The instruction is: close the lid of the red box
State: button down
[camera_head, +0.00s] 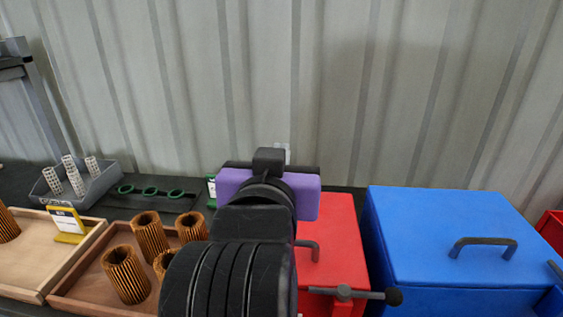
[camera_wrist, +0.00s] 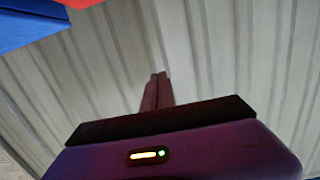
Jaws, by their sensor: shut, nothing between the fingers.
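The red box (camera_head: 340,235) stands right of my arm in the head view, partly hidden by it. Its lid looks flat and down, with a dark handle (camera_head: 316,246) on top; I cannot tell whether a thin gap remains. In the wrist view the fingers (camera_wrist: 158,78) are together and empty, against the wall. A red patch (camera_wrist: 82,2) shows at the top edge.
A closed blue box (camera_head: 430,225) stands close on the right; its blue also shows in the wrist view (camera_wrist: 30,25). A wooden tray (camera_head: 75,300) with brown cartridges is on the left. A corrugated wall (camera_head: 330,90) closes the back.

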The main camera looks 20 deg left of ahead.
jog(key=s+f+t+b, duration=0.1)
jog(key=s+f+b, duration=0.1)
jog(key=b, duration=0.3)
jog(key=s+d+f+t+y+b, duration=0.1)
jog(key=s+f+t+b, duration=0.1)
jog(key=f+b, duration=0.2)
jog(key=s+f+t+b, duration=0.2)
jog(key=f+b, duration=0.2)
jog(key=b, duration=0.3)
jog(key=shift+d+y, duration=0.3)
jog(key=shift+d, duration=0.05)
jog(key=b, duration=0.1)
jog(key=f+t+b, duration=0.1)
jog(key=b, duration=0.1)
jog(key=shift+s+d+f, duration=0.1)
jog(key=shift+s+f, duration=0.2)
jog(key=shift+s, duration=0.1)
jog(key=shift+s+f+b, duration=0.2)
jog(key=shift+f+b, duration=0.45)
jog(key=shift+b, duration=0.4)
